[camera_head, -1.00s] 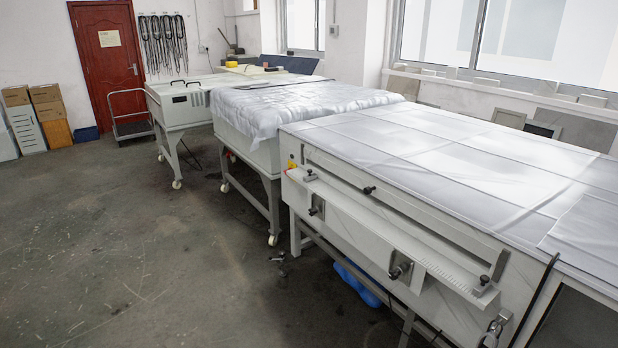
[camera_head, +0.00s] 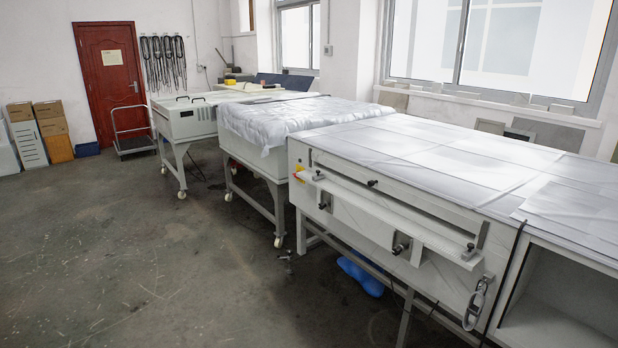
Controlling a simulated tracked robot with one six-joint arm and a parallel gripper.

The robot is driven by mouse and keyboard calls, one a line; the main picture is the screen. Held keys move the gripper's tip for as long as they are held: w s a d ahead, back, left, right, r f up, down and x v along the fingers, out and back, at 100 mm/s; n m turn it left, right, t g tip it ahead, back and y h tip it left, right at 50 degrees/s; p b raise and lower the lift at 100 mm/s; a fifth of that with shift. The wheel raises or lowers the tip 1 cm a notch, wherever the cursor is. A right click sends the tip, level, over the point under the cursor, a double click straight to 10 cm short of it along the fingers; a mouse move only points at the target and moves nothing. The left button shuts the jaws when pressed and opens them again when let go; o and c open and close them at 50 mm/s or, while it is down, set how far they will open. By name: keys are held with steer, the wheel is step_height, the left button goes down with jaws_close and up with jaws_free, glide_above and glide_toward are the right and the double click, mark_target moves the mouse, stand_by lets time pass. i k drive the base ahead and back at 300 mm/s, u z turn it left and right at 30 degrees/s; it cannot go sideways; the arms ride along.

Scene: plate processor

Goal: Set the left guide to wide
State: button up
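The plate processor (camera_head: 345,215) is the long white machine at the right, with a white feed shelf (camera_head: 400,225) along its front. A small dark guide clamp (camera_head: 318,176) sits at the shelf's left end, and a similar one (camera_head: 469,250) sits near its right end. The clamps are too small to tell their exact setting. A black knob (camera_head: 372,183) is on the panel above the shelf. Two more dark knobs are below the shelf, one at left (camera_head: 324,203) and one near the middle (camera_head: 400,246). My gripper is not in view.
A cloth-covered table (camera_head: 265,165) and a further white machine (camera_head: 185,115) stand beyond the processor. An open white cabinet (camera_head: 560,300) is at right. A blue object (camera_head: 360,277) lies under the processor. The grey floor (camera_head: 150,260) at left is clear.

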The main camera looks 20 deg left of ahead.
mark_target(318, 176)
steer(key=u, duration=0.05)
steer(key=k, duration=0.1)
steer(key=u, duration=0.2)
steer(key=i, duration=0.6)
steer(key=u, duration=0.85)
steer(key=i, duration=0.7)
steer(key=u, duration=0.5)
steer(key=i, duration=2.15)
steer(key=z, duration=0.3)
